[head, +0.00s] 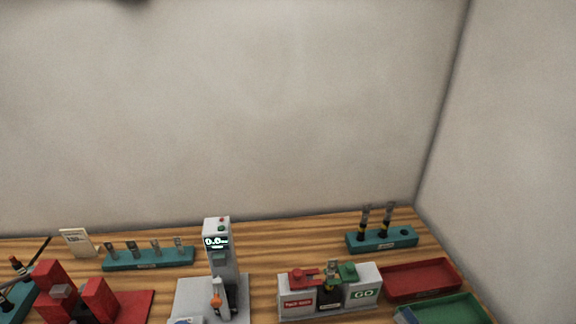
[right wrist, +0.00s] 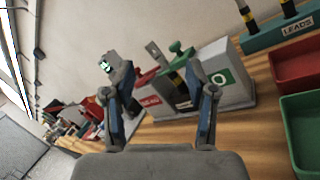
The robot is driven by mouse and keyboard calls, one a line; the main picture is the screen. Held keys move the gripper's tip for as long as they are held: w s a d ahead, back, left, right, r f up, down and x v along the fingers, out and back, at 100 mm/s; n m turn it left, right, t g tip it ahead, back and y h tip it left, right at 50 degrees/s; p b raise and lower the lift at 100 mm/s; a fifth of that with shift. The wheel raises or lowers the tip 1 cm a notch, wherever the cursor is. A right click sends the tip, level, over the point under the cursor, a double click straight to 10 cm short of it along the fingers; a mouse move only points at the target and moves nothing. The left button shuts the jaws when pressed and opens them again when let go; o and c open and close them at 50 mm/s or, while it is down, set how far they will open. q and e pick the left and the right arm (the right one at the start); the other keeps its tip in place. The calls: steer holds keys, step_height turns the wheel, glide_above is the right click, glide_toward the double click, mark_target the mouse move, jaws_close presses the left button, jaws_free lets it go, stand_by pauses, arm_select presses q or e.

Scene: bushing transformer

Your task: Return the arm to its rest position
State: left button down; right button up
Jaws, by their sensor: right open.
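My right gripper (right wrist: 166,92) shows in the right wrist view, its two blue-and-grey fingers spread apart with nothing between them. Beyond the fingers stands the grey gauge fixture with red and green blocks and a GO label (right wrist: 218,78). This fixture also shows in the head view (head: 362,294) at the lower right of centre. The right gripper cannot be made out clearly in the head view. My left gripper does not show.
A tester with a lit display (head: 216,242) stands mid-table. Teal racks (head: 150,262) and (head: 382,244) stand at the back. Red tray (head: 422,282) and green tray (head: 450,312) lie at the right. A red stand (head: 98,298) is at the left. Walls bound the table.

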steer(key=s+d+f+m+g+h, duration=0.1)
steer(key=s+f+m+g+h, duration=0.1)
steer(key=f+m+h, duration=0.75)
steer(key=s+d+f+m+g+h, duration=0.2)
steer(key=f+m+g+h, duration=0.15)
steer(key=m, duration=1.05)
steer(key=s+a+f+m+g+y, duration=0.2)
steer(key=s+a+f+m+g, duration=0.3)
steer(key=s, duration=0.3)
steer(key=s+a+f+m+g+y, duration=0.1)
steer(key=s+a+f+m+g, duration=0.35)
steer(key=s+a+f, duration=0.3)
steer(key=s+f+n+g, duration=0.1)
steer(key=s+f, duration=0.1)
steer(key=f, duration=1.1)
steer(key=s+f, duration=0.2)
steer(key=f, duration=1.1)
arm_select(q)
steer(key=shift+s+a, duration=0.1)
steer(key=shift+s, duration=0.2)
arm_select(e)
steer(key=s+d+f+g, duration=0.1)
steer(key=s+d+f, duration=0.2)
steer(key=s+f, duration=1.2)
steer(key=shift+s, duration=0.8)
